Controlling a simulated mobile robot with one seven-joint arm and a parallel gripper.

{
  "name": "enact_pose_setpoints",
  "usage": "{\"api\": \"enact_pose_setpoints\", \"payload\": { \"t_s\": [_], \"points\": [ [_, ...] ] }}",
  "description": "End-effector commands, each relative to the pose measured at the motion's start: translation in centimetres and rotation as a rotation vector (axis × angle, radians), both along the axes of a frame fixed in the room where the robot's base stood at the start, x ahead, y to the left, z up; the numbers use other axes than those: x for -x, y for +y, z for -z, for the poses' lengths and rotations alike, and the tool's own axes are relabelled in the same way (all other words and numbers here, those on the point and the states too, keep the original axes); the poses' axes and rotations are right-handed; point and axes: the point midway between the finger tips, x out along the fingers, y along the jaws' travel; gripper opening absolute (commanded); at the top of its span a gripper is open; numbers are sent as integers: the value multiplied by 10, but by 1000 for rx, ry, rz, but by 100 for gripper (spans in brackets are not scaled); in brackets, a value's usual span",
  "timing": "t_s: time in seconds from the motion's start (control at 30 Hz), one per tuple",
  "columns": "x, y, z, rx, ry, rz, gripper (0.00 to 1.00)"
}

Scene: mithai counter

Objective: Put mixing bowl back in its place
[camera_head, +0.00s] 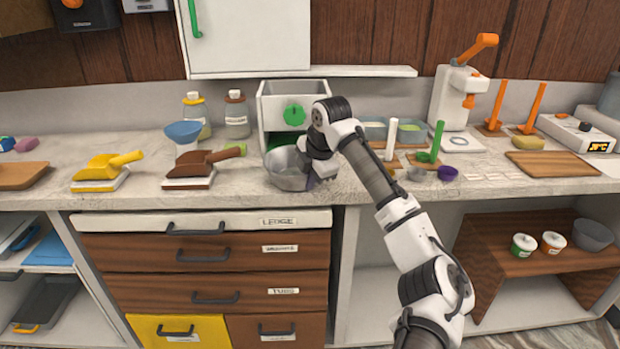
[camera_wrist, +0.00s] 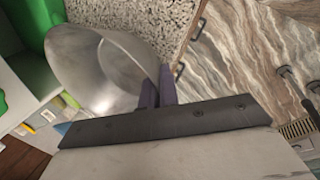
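The mixing bowl (camera_head: 285,176) is a shiny grey metal bowl at the counter's front, before the white box unit with a green knob. It looks tilted; I cannot tell whether it touches the counter. My gripper (camera_head: 312,172) is at the bowl's right side, and the wrist hides part of the rim. In the wrist view the bowl (camera_wrist: 95,68) fills the upper left, its open side partly facing the camera. The two dark fingers of my gripper (camera_wrist: 157,90) are close together, with the bowl's rim between them.
The white box unit (camera_head: 292,100) stands right behind the bowl. A brown scoop (camera_head: 200,164) lies to the left, small bowls and a green-handled tool (camera_head: 434,146) to the right. Below, a wooden shelf (camera_head: 520,262) holds two small jars and a grey bowl (camera_head: 592,234).

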Motion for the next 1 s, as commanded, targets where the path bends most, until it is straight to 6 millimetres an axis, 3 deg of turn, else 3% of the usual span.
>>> {"api": "enact_pose_setpoints", "payload": {
  "t_s": [0.2, 0.43, 0.77, 1.0],
  "points": [
    [0, 0, 5, -1, 0, 0, 0],
    [0, 0, 4, -1, -1, -1, 28],
    [1, -1, 1, -1, -1, 0, 28],
    [14, -8, -36, 0, -3, -1, 28]
  ]
}}
